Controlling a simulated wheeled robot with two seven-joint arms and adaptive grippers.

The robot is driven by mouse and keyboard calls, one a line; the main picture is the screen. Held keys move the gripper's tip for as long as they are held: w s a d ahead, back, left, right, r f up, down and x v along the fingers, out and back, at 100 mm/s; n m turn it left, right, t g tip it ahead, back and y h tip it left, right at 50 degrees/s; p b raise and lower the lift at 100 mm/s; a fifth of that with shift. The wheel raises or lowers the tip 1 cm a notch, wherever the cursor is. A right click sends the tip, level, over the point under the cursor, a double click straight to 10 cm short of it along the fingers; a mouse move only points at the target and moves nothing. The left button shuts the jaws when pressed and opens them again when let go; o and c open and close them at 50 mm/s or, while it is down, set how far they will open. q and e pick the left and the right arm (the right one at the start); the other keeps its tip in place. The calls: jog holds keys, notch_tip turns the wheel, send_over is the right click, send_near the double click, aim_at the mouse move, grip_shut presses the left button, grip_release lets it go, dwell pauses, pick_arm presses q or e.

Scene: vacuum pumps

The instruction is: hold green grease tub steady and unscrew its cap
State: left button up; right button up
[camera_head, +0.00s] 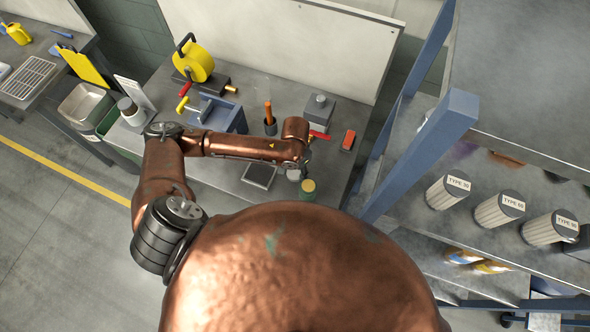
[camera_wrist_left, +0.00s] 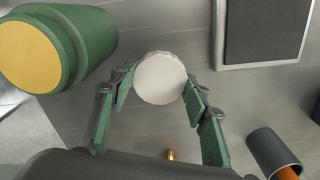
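The green tub (camera_head: 308,196) stands upright on the bench near its front edge, with a round yellow top face. In the left wrist view the tub (camera_wrist_left: 92,45) is large at the upper left, outside the fingers. My left gripper (camera_wrist_left: 158,84) has its two green-padded fingers on either side of a white, ribbed, round cap (camera_wrist_left: 160,78), and both seem to touch its rim. In the head view my left gripper (camera_head: 294,174) is just left of the tub, small and partly hidden by its arm. My right gripper is not in view.
A dark cup with an orange-handled tool (camera_head: 270,126), a grey box with a knob (camera_head: 319,110) and a red item (camera_head: 348,140) stand behind. A dark framed plate (camera_head: 259,175) lies left. The shelf's blue post (camera_head: 420,155) rises at the right.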

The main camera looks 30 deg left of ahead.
aim_at(295, 172)
pick_arm(q)
jog(key=o, duration=0.4)
jog(key=shift+o, duration=0.2)
notch_tip(295, 172, up, 12)
jog(key=shift+r, duration=0.15)
dwell(0.4)
